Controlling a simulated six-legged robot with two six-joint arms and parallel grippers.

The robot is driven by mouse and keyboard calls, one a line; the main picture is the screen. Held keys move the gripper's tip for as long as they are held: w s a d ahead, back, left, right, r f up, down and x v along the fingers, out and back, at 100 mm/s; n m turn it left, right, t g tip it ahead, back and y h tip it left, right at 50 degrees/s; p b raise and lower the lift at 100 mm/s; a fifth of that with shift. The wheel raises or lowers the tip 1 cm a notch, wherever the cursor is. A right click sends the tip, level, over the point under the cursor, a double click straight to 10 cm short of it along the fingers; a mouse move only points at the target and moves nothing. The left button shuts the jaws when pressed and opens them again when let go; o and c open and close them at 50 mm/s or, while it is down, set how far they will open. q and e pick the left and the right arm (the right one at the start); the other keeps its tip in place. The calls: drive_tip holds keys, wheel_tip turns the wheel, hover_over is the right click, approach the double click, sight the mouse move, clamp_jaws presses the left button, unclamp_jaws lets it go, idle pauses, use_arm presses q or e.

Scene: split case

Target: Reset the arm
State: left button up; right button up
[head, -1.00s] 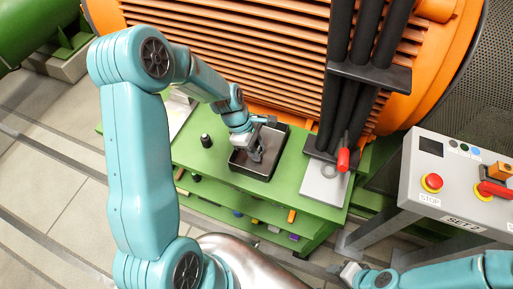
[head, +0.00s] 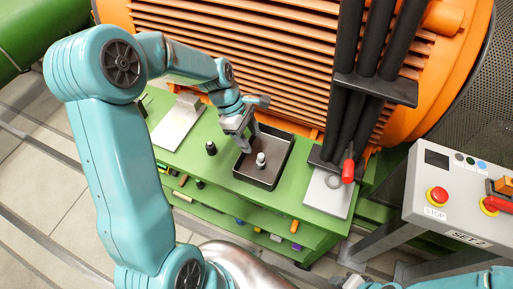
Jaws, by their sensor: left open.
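My left arm comes in from the left, and its gripper (head: 246,143) is open, above the left part of the dark tray (head: 281,166) on the green bench. Nothing shows between its fingers. A small part with a pale top and dark base (head: 261,161) stands upright in the tray, just below and right of the fingers and apart from them as far as I can see. My right gripper (head: 354,284) shows only in part at the bottom edge, and its fingers are cut off.
A black-topped part (head: 211,148) stands on the green bench (head: 222,169) left of the tray. A pale plate (head: 179,122) lies further left. Right are a grey plate with a ring (head: 332,182), a red-handled tool (head: 348,168) and a control box with a stop button (head: 437,195).

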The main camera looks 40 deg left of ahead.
use_arm(q)
drive_tip(key=shift+v, duration=1.15)
drive_tip(key=shift+s, duration=0.1)
